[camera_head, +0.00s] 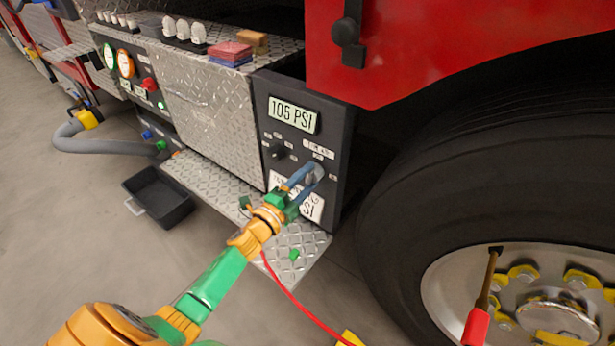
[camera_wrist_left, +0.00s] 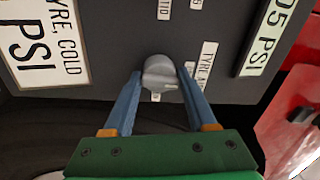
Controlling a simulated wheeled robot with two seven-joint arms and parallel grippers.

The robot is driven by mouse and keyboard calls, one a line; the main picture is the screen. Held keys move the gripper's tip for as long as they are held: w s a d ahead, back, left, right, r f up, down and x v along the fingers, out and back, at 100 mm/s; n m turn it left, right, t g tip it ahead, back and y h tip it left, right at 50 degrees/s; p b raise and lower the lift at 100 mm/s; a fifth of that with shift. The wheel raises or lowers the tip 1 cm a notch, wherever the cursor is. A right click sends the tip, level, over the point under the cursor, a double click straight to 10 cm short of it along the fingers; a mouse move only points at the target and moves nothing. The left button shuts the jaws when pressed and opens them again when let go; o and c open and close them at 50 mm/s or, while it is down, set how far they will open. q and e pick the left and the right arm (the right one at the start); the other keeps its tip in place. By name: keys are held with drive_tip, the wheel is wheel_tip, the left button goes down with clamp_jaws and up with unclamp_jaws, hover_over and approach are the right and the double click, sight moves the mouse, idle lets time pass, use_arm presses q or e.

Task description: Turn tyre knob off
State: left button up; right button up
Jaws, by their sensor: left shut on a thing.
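The grey tyre knob (camera_head: 317,172) sticks out of the dark gauge panel (camera_head: 340,130), below the display reading 105 PSI (camera_head: 293,115). My left gripper (camera_head: 302,180) reaches up to it from the lower left and is shut on it. In the left wrist view the knob (camera_wrist_left: 159,72) sits between the two blue fingertips (camera_wrist_left: 160,82), one on each side. The fingers cover part of the knob in the head view. A white label reading TYRE, COLD PSI (camera_wrist_left: 45,42) is beside it. My right gripper is not in view.
A black knob (camera_head: 277,151) is on the same panel. The large tyre (camera_head: 400,215) stands close on the right, with a red-handled tool (camera_head: 478,325) at its wheel. A diamond-plate step (camera_head: 215,183) lies below. A black tray (camera_head: 160,200) is on the floor.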

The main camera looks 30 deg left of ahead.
use_arm(q)
drive_tip(key=shift+d+f+n, duration=0.1)
drive_tip(key=shift+f+n, duration=0.15)
drive_tip(key=shift+n, duration=0.35)
drive_tip(key=o, duration=1.1)
drive_tip(key=shift+o, duration=0.8)
drive_tip(key=shift+r, duration=0.1)
drive_tip(key=shift+s, duration=0.1)
drive_tip(key=s+a+p, duration=0.1)
drive_tip(key=s, duration=0.6)
drive_tip(key=shift+f, duration=0.2)
